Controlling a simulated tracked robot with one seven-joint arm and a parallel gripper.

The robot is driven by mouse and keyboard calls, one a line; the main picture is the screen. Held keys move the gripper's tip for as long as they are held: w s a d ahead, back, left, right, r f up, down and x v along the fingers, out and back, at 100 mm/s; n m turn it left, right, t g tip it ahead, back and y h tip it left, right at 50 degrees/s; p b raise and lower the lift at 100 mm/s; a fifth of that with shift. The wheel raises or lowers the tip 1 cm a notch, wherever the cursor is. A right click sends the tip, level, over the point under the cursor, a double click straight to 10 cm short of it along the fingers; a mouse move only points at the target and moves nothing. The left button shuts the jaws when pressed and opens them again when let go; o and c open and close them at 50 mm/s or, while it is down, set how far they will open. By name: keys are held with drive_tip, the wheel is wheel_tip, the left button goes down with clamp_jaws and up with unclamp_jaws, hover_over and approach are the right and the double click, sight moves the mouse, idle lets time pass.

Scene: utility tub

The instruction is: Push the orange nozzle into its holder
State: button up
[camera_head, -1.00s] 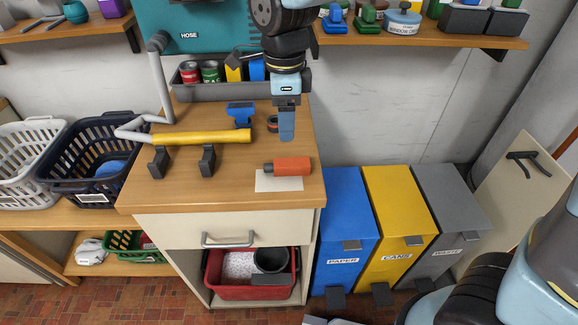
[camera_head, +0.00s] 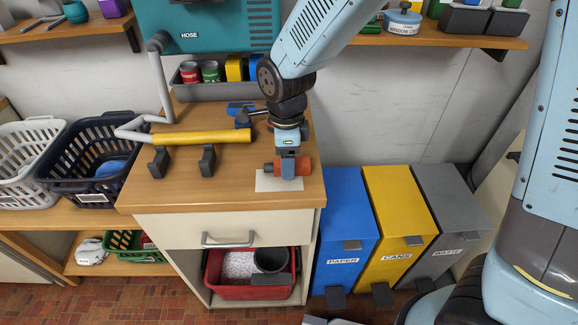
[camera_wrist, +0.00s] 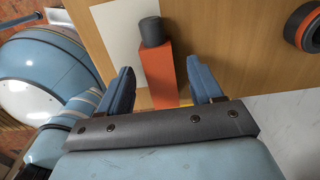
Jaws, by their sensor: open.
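The orange nozzle (camera_head: 302,166) lies on its side on a white sheet (camera_head: 278,184) at the counter's front right. Its dark tip points left in the head view. In the wrist view the nozzle (camera_wrist: 157,70) lies between the two blue fingers of my gripper (camera_wrist: 160,66), with a gap visible on each side. In the head view my gripper (camera_head: 288,174) points down over the nozzle and hides its middle. My gripper is open. A round black piece with an orange ring (camera_wrist: 305,28), perhaps the holder, shows at the wrist view's upper right. My arm hides it in the head view.
Blue, yellow and grey bins (camera_head: 345,210) stand right of the counter.

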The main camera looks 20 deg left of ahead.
drive_tip(key=shift+f, duration=0.2)
drive_tip(key=shift+c, duration=0.4)
clamp_jaws()
